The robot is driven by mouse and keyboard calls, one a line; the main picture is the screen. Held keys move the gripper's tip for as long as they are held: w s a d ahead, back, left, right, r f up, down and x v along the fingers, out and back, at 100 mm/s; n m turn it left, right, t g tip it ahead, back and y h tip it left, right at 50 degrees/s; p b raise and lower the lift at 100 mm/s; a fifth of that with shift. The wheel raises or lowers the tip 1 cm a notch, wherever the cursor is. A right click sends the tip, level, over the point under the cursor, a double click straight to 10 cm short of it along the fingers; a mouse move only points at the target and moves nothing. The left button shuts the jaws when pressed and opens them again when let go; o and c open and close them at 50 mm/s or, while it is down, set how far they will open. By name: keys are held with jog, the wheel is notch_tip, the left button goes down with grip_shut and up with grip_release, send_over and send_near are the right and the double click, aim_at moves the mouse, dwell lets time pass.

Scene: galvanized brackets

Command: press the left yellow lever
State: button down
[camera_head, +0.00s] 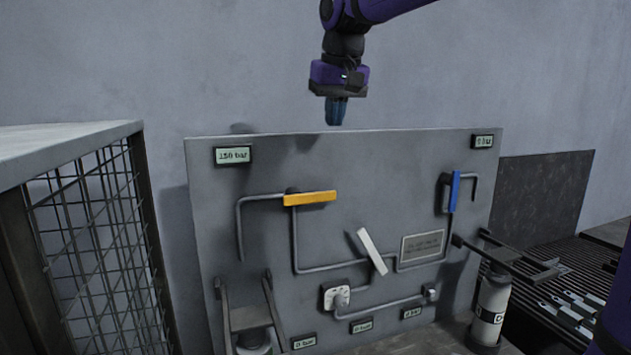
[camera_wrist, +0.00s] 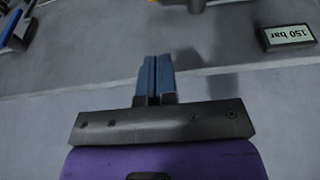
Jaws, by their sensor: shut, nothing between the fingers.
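The yellow lever (camera_head: 310,198) lies nearly level on the upper left part of the grey panel (camera_head: 350,165), on a pipe. A sliver of it may show at the top edge of the wrist view. My gripper (camera_head: 336,122) points down above the panel's top edge, above and slightly right of the yellow lever, apart from it. Its blue fingers (camera_wrist: 156,75) are together with nothing between them. I see only one yellow lever.
A blue lever (camera_head: 454,191) stands upright at the right, and a white lever (camera_head: 372,251) is tilted at the middle. A display (camera_head: 233,155) reads 150 bar. A mesh cage (camera_head: 95,225) stands left; a canister (camera_head: 490,308) stands right.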

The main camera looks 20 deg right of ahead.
aim_at(327, 192)
jog(key=shift+w+a, duration=0.1)
jog(key=shift+w, duration=0.05)
jog(key=x, duration=0.4)
jog(key=s+x, duration=0.1)
jog(key=x, duration=0.8)
jog(key=shift+f, duration=0.55)
